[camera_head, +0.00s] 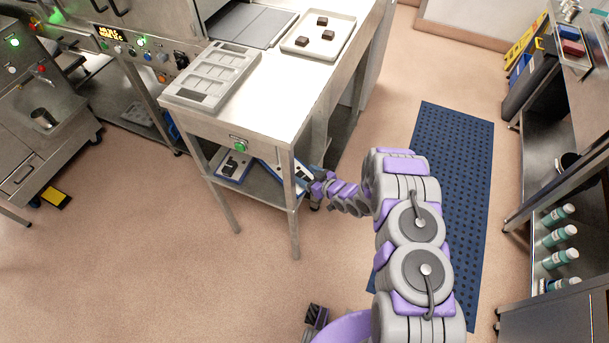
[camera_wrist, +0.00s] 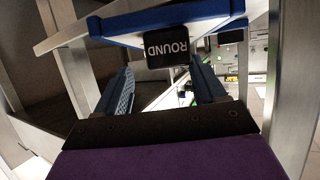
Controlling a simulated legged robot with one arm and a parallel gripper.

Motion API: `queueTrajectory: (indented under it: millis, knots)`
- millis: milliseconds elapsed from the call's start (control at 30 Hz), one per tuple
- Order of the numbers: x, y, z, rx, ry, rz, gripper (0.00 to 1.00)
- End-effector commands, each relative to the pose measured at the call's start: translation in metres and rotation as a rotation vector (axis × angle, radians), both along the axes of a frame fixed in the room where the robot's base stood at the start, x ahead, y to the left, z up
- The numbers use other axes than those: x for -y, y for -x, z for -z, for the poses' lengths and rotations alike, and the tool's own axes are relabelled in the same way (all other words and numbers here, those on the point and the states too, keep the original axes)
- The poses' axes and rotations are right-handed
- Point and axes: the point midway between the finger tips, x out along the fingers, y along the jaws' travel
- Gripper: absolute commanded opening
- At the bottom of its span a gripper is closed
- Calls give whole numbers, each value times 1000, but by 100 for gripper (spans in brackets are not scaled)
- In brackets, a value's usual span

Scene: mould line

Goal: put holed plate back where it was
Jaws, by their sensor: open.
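A flat plate with a blue rim and pale face (camera_head: 284,168) lies tilted at the right end of the shelf under the steel table; it may be the holed plate, but I cannot see holes clearly. In the wrist view the blue-rimmed plate (camera_wrist: 130,24) fills the top, with a black tab marked ROUND (camera_wrist: 168,48), upside down. My gripper (camera_wrist: 163,88) is open and empty, its fingers on either side below the tab. In the head view my gripper (camera_head: 312,192) is beside the plate's right edge, by a table leg.
A second blue-rimmed plate (camera_head: 232,165) lies on the shelf to the left. On the steel table (camera_head: 275,105) are a grey mould with pockets (camera_head: 211,76) and a tray (camera_head: 300,47) of dark pieces. Table legs (camera_head: 294,230) stand close to my arm. The floor in front is clear.

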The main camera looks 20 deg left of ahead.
Motion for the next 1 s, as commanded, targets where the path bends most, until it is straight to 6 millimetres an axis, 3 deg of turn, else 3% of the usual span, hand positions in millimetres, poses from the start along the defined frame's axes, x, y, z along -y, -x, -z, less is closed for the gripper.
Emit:
queueTrajectory:
  millis: [233,633,1000]
  knots:
    - [-6,2,-7,-1,11,-1,70]
    - [72,36,-42,-3,0,2,70]
    - [89,50,-50,0,11,-3,70]
